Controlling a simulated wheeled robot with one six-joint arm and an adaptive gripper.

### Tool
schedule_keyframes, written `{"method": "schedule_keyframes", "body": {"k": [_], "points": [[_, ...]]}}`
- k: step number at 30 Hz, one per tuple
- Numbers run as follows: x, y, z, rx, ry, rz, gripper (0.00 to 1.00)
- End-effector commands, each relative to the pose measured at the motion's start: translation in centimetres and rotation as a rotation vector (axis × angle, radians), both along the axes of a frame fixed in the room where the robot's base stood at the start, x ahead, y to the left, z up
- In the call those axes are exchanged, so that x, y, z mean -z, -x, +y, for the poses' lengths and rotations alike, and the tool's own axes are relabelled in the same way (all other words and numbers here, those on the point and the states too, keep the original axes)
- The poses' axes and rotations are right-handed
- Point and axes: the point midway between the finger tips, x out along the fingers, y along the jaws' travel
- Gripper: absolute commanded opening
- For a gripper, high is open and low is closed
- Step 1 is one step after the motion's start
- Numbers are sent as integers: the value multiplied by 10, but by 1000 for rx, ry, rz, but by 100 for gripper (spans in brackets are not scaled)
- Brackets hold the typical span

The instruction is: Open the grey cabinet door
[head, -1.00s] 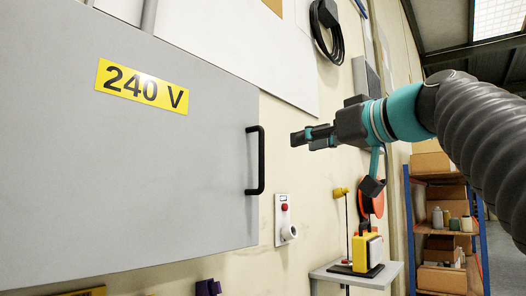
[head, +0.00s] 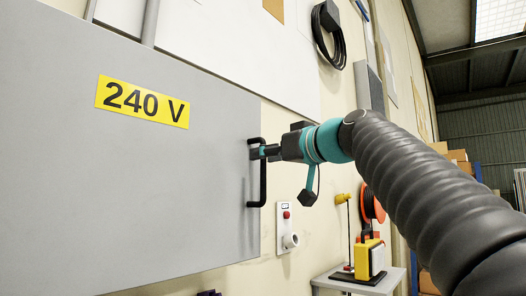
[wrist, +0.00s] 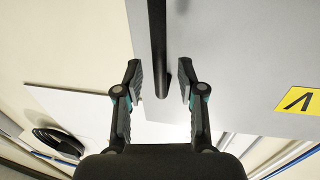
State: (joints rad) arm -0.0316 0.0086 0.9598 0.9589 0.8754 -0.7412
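The grey cabinet door (head: 150,200) with a yellow "240 V" label (head: 142,101) fills the left of the head view and looks closed. Its black bar handle (head: 262,186) stands upright near the door's right edge. My gripper (head: 256,153) is at the upper part of the handle in the head view. In the wrist view my gripper (wrist: 160,80) is open, with one finger on each side of the handle (wrist: 157,40). There are visible gaps between the fingers and the bar. The wrist view also shows part of the label (wrist: 301,101).
A red-button switch box (head: 287,227) is on the wall right of the door. A small shelf (head: 360,285) holds a yellow lamp (head: 369,258), with an orange reel (head: 373,204) behind. A coiled black cable (head: 328,32) hangs above.

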Motion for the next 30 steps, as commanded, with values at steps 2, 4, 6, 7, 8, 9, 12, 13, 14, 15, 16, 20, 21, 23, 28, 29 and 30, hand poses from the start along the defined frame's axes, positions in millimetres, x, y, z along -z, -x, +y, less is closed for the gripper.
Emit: {"method": "schedule_keyframes", "body": {"k": [2,4,6,7,8,9,12,13,14,15,16,20,21,23,28,29,30], "points": [[-1,-5,6,-2,1,-1,39],[-1,-9,8,-1,1,0,39],[0,-11,10,0,1,-1,39],[0,-11,10,0,1,-1,39],[0,-12,11,0,1,-1,39],[0,-12,11,0,1,-1,39],[0,-12,11,1,1,-1,39],[0,-12,11,1,1,-1,39],[0,-12,11,0,1,-1,39],[0,-12,11,0,1,-1,37],[0,-12,11,0,1,-1,29],[0,-12,11,0,1,-1,0],[0,-12,11,0,1,-1,0],[0,-12,11,0,1,-1,0],[0,-11,10,1,1,-1,0],[0,-11,10,3,1,-1,0],[0,-10,9,5,0,-1,0]]}}
